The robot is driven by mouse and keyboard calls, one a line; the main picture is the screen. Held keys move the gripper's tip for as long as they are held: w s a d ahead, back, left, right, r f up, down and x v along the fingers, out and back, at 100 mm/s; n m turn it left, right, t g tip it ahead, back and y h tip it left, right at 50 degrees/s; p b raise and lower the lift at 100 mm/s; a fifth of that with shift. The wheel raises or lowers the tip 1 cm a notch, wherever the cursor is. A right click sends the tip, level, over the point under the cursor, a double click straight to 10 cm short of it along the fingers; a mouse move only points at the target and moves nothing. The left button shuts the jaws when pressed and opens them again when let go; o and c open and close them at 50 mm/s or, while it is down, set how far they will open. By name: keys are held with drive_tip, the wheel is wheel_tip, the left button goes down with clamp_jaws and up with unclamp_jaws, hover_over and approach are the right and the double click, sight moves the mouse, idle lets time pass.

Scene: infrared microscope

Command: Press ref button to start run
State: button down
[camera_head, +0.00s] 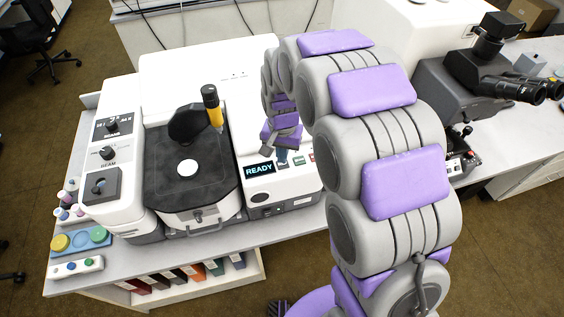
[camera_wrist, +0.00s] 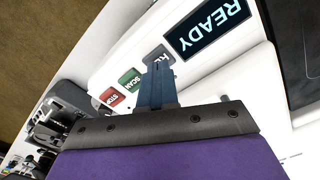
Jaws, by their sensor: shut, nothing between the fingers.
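The infrared microscope (camera_head: 272,196) stands on the bench with its display (camera_head: 259,169) reading READY. The display also shows large in the wrist view (camera_wrist: 207,28). In the wrist view, the grey ref button (camera_wrist: 154,53) lies beside the display, partly hidden by my fingers. The green scan button (camera_wrist: 130,79) and the red stop button (camera_wrist: 111,97) follow in the row. My gripper (camera_wrist: 158,68) is shut and empty, its fingertips over the near edge of the ref button. I cannot tell whether they touch it. In the head view, my gripper (camera_head: 283,155) is above the button panel.
A black stage (camera_head: 190,200) with a yellow-black upright part (camera_head: 212,105) stands left of the panel. Knobs (camera_head: 107,153) and small vials (camera_head: 67,198) are further left. Another microscope (camera_head: 480,70) stands at the right.

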drive_tip(key=shift+f, duration=0.15)
drive_tip(key=shift+f, duration=0.65)
drive_tip(key=shift+r+p, duration=0.35)
drive_tip(key=shift+r, duration=0.5)
